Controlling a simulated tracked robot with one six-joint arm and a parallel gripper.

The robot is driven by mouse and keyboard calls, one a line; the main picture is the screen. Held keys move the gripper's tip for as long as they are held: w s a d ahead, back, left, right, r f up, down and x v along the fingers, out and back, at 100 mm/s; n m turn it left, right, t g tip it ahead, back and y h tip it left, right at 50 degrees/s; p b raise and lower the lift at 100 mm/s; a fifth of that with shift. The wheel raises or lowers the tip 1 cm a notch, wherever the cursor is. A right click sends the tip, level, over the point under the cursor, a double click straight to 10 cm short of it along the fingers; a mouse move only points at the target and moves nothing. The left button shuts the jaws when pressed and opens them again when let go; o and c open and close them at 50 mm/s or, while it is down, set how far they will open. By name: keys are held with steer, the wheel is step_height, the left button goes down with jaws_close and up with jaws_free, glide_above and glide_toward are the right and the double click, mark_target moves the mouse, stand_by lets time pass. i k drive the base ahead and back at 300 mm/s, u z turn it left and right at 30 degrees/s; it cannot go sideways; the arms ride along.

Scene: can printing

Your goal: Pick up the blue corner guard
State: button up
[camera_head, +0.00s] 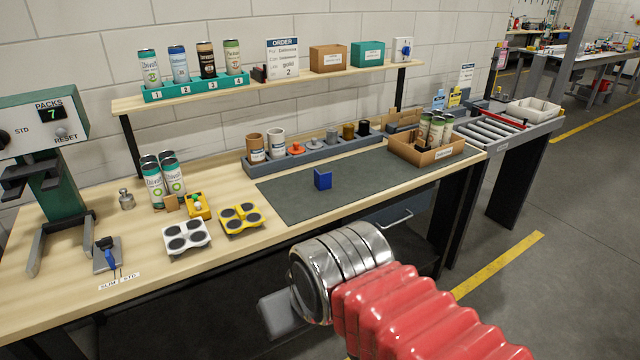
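A small blue corner guard (323,179) stands on the dark grey mat (385,185) on the workbench, left of the mat's middle. My arm, with a red ribbed sleeve and a shiny metal wrist, reaches in from the lower right, in front of the bench. At its end, my gripper (277,315) shows only as a grey, partly hidden shape low at the bench's front edge. It is well apart from the corner guard. Its fingers cannot be made out.
A grey rack (315,153) with cups and small parts stands behind the mat. A cardboard box (427,150) with cans is at the mat's right end. Yellow (241,218) and white (186,238) four-pad holders lie to the left. The mat around the guard is clear.

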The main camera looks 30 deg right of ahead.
mark_target(323, 181)
steer(key=z, duration=0.05)
steer(key=i, duration=1)
steer(key=u, duration=0.05)
